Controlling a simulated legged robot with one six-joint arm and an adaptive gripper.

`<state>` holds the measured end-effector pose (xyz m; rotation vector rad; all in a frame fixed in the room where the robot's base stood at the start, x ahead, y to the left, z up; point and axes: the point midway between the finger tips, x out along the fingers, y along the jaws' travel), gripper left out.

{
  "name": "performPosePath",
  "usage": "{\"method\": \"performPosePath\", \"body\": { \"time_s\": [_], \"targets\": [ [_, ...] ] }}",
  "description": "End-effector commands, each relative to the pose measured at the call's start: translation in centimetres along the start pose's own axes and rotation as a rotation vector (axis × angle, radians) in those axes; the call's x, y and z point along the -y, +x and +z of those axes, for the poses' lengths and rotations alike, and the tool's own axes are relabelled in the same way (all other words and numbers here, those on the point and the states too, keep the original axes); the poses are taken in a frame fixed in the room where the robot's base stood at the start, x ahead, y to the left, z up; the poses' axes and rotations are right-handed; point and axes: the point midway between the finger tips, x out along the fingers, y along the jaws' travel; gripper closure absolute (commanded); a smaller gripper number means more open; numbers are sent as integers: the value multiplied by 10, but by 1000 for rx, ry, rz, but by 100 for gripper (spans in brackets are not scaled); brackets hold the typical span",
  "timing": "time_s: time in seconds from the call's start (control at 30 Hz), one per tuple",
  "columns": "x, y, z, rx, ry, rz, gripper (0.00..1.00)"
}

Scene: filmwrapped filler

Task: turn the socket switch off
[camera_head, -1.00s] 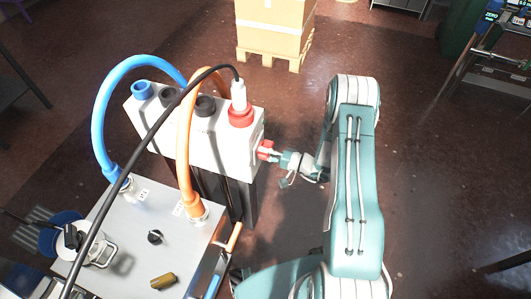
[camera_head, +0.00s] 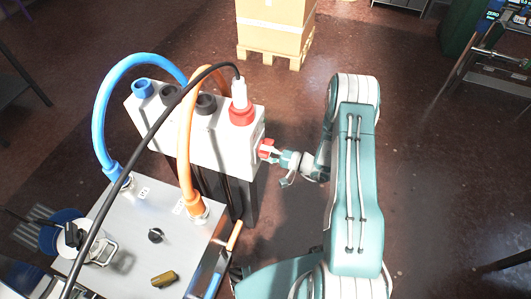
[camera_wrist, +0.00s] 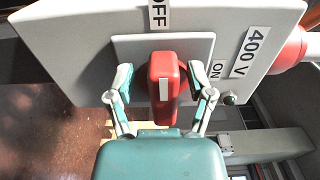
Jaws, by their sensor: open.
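The socket switch is a red handle (camera_wrist: 164,82) with a white stripe, on a pale plate on the end face of the white socket box (camera_wrist: 75,45). In the wrist view the handle stands nearly upright in the picture, with the OFF label (camera_wrist: 159,14) above it and the ON label (camera_wrist: 217,70) to its right. My gripper (camera_wrist: 162,92) is open, one finger on each side of the handle, with gaps showing on both sides. In the head view, the red switch (camera_head: 267,149) shows at the box's right end, with my gripper (camera_head: 277,155) at it.
A red plug (camera_head: 242,112) with a black cable sits in the box top. Blue (camera_head: 115,85) and orange (camera_head: 184,130) hoses arch to a grey cabinet (camera_head: 120,225). A boxed pallet (camera_head: 268,55) stands behind. Floor right of my arm is clear.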

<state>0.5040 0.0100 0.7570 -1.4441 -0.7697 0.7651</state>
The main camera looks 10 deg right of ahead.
Motion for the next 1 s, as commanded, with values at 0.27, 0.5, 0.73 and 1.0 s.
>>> {"method": "performPosePath", "body": {
  "time_s": [0.27, 0.5, 0.73, 1.0],
  "targets": [
    [0, -26, -2, -5, -1, -1, 31],
    [-1, -77, -2, -6, 0, 0, 31],
    [-1, -112, -1, -2, 1, 1, 31],
    [-2, -120, 0, 1, 1, 1, 31]
  ]
}}
